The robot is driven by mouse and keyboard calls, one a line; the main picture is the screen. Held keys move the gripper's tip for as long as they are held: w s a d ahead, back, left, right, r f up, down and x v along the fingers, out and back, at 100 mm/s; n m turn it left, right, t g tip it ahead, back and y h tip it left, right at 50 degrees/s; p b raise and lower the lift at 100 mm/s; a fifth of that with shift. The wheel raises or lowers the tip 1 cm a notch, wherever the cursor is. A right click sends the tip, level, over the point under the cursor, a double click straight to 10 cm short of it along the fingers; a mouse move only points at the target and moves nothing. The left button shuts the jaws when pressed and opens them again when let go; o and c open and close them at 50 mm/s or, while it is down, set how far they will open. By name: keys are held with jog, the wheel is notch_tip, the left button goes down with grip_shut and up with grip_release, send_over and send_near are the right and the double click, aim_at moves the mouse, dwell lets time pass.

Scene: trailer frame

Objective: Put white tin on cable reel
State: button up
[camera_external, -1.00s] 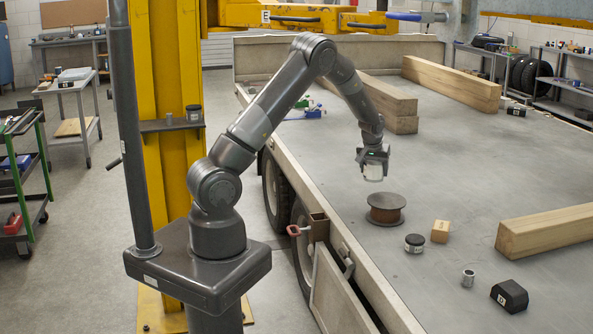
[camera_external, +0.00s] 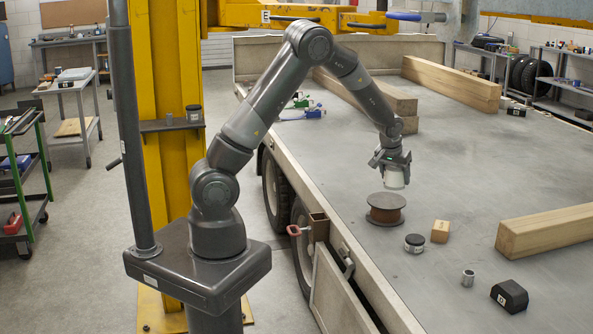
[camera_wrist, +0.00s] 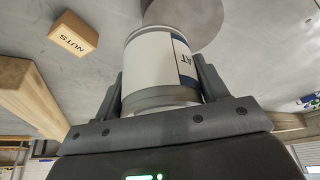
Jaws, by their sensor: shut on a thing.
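The white tin (camera_external: 395,180) is held in my gripper (camera_external: 391,168), upright or nearly so, just above the cable reel. The tin also shows large in the wrist view (camera_wrist: 152,65), with a blue label edge and part of a word, between the two fingers of my gripper (camera_wrist: 162,85). The brown cable reel (camera_external: 386,209) stands on the grey trailer bed, directly below and slightly left of the tin. A grey disc, likely the reel's top (camera_wrist: 188,22), shows behind the tin in the wrist view, partly hidden by it.
A small box (camera_external: 440,231) marked NUTS in the wrist view (camera_wrist: 73,35) and a dark-lidded jar (camera_external: 414,243) stand right of the reel. A metal cylinder (camera_external: 468,278), a black block (camera_external: 509,296) and a timber beam (camera_external: 545,230) lie further right.

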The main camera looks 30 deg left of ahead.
jog(key=w+a+f, duration=0.2)
jog(key=w, duration=0.1)
jog(key=w+a+f, duration=0.1)
jog(key=w, duration=0.1)
jog(key=shift+a+f, duration=0.35)
jog(key=shift+f, duration=2)
jog(key=o, duration=1.2)
jog(key=shift+f, duration=0.15)
